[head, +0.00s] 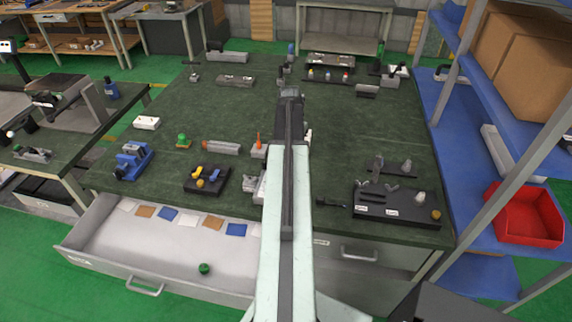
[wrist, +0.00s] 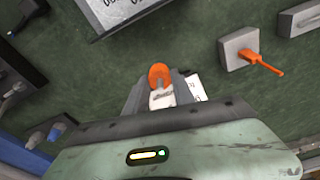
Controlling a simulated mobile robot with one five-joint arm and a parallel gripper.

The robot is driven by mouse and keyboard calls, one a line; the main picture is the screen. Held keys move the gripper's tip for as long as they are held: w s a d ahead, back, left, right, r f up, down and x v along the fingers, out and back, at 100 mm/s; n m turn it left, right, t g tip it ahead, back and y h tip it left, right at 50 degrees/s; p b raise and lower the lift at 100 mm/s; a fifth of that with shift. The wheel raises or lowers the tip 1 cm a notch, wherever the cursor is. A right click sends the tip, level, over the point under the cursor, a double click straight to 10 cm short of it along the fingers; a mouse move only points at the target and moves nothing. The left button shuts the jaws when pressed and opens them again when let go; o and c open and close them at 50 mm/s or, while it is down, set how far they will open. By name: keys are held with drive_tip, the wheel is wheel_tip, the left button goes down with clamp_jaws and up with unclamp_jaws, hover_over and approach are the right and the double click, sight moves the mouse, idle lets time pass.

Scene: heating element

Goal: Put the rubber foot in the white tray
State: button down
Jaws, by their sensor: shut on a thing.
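My gripper (wrist: 162,86) is shut on a small piece with a rounded orange end (wrist: 158,74) and a whitish part between the fingers. I cannot tell for certain that this is the rubber foot. A white label or card edge (wrist: 197,88) shows beside the right finger. In the head view my own arm hides the gripper and the held piece. A small white box-like thing (head: 146,122) lies at the left of the green bench. I cannot tell whether it is the white tray.
An orange-handled tool stands in a grey block (wrist: 237,50) right of my gripper. The open pale drawer (head: 100,262) holds coloured cards and a green knob. A black board (head: 375,212) lies at right, and a red bin (head: 525,215) sits on the blue shelf.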

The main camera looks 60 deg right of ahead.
drive_tip(key=shift+f+b, duration=2.05)
drive_tip(key=shift+f, duration=0.75)
drive_tip(key=c, duration=1.1)
unclamp_jaws()
drive_tip(key=shift+r, duration=0.1)
drive_tip(key=shift+o, duration=0.2)
drive_tip(key=r+p, duration=0.4)
drive_tip(key=a+r+p, duration=0.1)
drive_tip(key=r+p, duration=0.7)
drive_tip(key=shift+a+r+p, duration=0.25)
drive_tip(key=shift+p, duration=0.1)
drive_tip(key=shift+f, duration=0.1)
